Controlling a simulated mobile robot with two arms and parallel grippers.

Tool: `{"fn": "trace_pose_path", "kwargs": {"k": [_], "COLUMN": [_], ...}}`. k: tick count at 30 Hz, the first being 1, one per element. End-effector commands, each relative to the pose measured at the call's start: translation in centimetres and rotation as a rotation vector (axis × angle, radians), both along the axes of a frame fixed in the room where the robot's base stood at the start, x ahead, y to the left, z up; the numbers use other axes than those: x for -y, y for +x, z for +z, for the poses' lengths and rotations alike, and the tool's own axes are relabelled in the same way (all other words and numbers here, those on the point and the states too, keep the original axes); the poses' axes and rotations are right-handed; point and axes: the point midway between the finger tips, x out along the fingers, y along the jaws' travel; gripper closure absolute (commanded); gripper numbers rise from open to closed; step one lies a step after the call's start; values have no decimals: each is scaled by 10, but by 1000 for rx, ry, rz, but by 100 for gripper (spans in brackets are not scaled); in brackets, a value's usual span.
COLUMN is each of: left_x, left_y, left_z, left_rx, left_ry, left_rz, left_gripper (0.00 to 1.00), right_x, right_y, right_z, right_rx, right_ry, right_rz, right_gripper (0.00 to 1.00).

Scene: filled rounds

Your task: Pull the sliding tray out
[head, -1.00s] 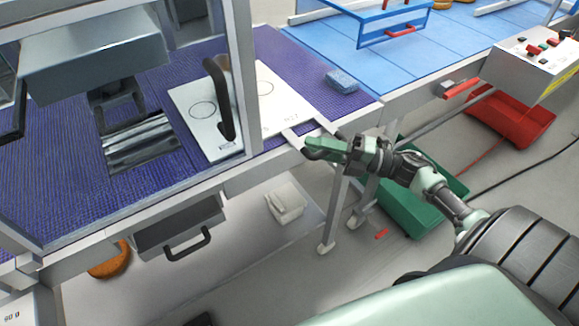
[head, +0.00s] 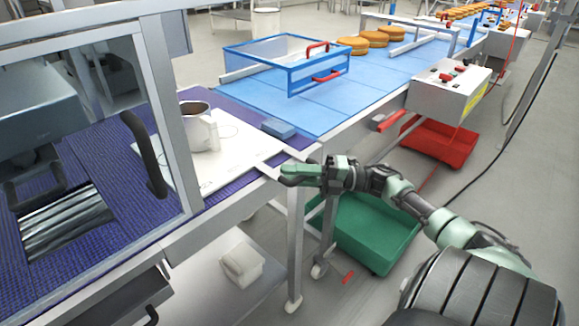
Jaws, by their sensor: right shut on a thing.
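The sliding tray (head: 232,150) is a flat white plate on the purple mat, behind the front rail of the machine table. Its grey handle bars (head: 268,170) reach to the table's front edge. My right gripper (head: 291,174) is shut on the tray's handle at that edge; the fingers cover much of the grip. A white vessel with a brown inside (head: 199,130) stands upright on the tray, partly behind the guard frame. My left gripper is not in view.
A guard door with a black handle (head: 145,155) stands left of the tray. A blue sponge-like block (head: 279,128) lies behind it. A blue conveyor (head: 330,105) runs to the right. A green crate (head: 365,235) and a red crate (head: 440,145) stand on the floor below.

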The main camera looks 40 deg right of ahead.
Motion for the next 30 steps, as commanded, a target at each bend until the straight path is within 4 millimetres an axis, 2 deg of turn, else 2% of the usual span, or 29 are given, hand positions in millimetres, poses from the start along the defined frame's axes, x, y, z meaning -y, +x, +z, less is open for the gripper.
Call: {"fn": "trace_pose_path", "kwargs": {"k": [1, 2, 3, 4, 16, 24, 30], "left_x": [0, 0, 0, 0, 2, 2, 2], "left_y": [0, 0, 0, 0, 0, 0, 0], "left_z": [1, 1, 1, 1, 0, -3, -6], "left_rx": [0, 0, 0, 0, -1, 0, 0], "left_ry": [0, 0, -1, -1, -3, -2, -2], "left_rz": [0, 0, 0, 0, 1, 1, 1], "left_gripper": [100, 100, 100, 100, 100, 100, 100], "right_x": [4, 4, 4, 4, 8, 42, 59], "right_y": [2, 2, 2, 2, -3, -33, -49], "right_z": [9, 9, 9, 9, 3, -3, -5], "right_rx": [16, 16, 15, 15, 6, 6, 9], "right_ry": [7, 7, 7, 7, 5, 4, 6], "right_rz": [-10, -10, -11, -11, -9, -11, -10], "right_gripper": [100, 100, 70, 62, 62, 62, 62]}}
